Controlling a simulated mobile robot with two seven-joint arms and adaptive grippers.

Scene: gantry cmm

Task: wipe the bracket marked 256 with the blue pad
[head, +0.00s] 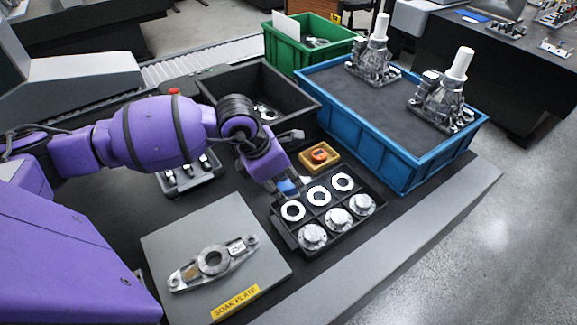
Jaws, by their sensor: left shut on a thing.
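The bracket (212,262), a flat silver part with a central hole and a white tag that seems to read 256, lies on the grey soak plate (165,238) at the front left. My left gripper (286,190) is shut on the blue pad (288,186), over the back left corner of the black parts tray, to the right of and behind the bracket. The fingers partly hide the pad. I cannot tell whether the pad touches the tray. My right gripper does not show.
The black tray (296,243) holds rings and flanged parts. Behind it are a small orange box (320,156), a blue crate (398,176) with two castings, a black bin (296,88) and a green bin (290,50). A dark fixture (188,179) stands beneath my left arm.

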